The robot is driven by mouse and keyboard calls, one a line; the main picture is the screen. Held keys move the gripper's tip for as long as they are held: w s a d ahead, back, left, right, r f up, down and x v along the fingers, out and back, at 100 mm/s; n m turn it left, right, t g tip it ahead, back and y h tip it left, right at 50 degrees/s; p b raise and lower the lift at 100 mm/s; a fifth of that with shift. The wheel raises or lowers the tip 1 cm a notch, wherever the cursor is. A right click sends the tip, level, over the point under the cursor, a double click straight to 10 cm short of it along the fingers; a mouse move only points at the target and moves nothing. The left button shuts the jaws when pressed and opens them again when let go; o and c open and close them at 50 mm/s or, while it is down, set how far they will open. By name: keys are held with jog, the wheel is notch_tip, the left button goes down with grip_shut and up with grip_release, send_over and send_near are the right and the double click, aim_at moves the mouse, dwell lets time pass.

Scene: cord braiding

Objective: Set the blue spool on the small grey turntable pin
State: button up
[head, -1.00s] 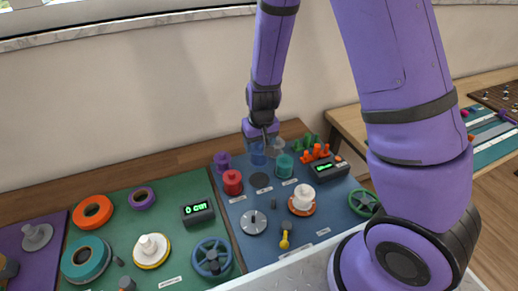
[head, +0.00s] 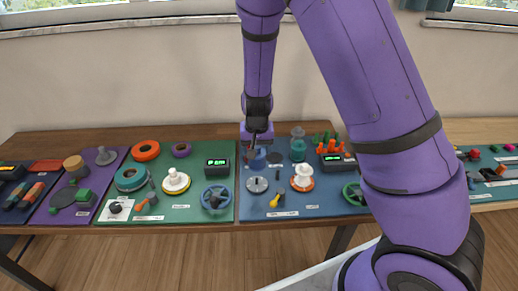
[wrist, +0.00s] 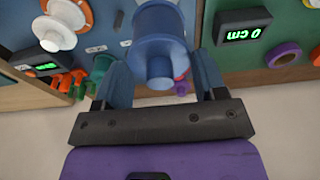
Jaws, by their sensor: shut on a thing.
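My gripper (head: 257,142) is shut on the blue spool (head: 257,159), near the back of the blue board. In the wrist view the spool (wrist: 160,40) sits between my two fingers and looks close to the camera, apparently held above the board.
A white spool (head: 302,177) stands on an orange turntable to the right. A teal spool (head: 298,150) is behind it. Orange pegs (head: 328,147) and a display (head: 338,160) lie further right. A yellow-handled piece (head: 278,200) lies in front. The green board (head: 190,205) adjoins on the left.

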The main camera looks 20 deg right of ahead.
aim_at(257, 167)
jog(key=shift+f, duration=2.35)
jog(key=shift+f, duration=0.15)
jog(key=shift+f, duration=1)
jog(key=shift+f, duration=0.75)
jog(key=o, duration=1)
jog(key=shift+c, duration=0.2)
jog(key=shift+r, duration=4)
